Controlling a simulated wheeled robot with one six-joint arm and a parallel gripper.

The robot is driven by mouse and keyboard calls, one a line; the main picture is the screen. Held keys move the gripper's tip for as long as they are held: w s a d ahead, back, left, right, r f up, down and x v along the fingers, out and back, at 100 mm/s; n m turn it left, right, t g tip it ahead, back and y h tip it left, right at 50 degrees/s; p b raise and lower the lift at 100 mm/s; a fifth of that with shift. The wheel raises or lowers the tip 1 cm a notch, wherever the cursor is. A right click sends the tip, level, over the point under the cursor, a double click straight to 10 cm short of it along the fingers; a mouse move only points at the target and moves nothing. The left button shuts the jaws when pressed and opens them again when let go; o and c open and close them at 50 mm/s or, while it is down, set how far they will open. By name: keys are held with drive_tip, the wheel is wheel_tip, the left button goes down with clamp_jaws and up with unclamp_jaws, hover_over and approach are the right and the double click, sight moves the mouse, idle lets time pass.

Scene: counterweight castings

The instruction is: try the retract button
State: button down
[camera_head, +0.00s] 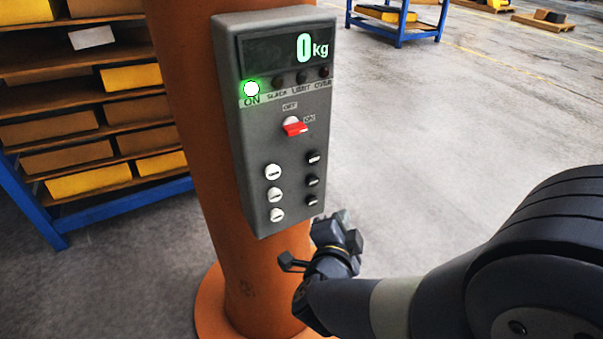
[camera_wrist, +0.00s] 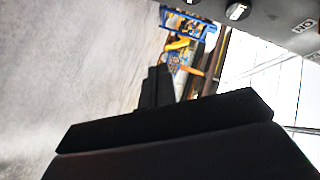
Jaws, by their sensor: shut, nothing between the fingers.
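A grey control box (camera_head: 233,130) is fixed to an orange column (camera_head: 185,120). Its display (camera_head: 290,50) reads 0 kg. Below the red rotary switch (camera_head: 294,128), which points toward ON, are three white buttons (camera_head: 273,172) on the left and three black buttons (camera_head: 313,181) on the right. Their markings are too small to read, so I cannot tell which is retract. My gripper (camera_head: 337,226) is shut and empty, below and right of the box's lower corner, apart from the buttons. In the wrist view its dark fingers (camera_wrist: 156,88) show, with part of the box (camera_wrist: 280,15) at top right.
A green lamp (camera_head: 251,89) marked ON is lit; the lamps beside it are dark. A blue-framed shelf (camera_head: 45,217) with yellow and brown boxes stands at left. A blue cart (camera_head: 398,35) is at the back. The floor right of the column is clear.

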sight(312, 180)
drive_tip(key=shift+a, duration=0.1)
idle(0.3)
drive_tip(key=w+a, duration=0.4)
drive_tip(key=w, duration=0.3)
drive_tip(key=shift+a, duration=0.4)
drive_tip(key=shift+w, duration=0.2)
idle(1.6)
drive_tip(key=shift+w+a, duration=0.2)
drive_tip(key=shift+w, duration=0.05)
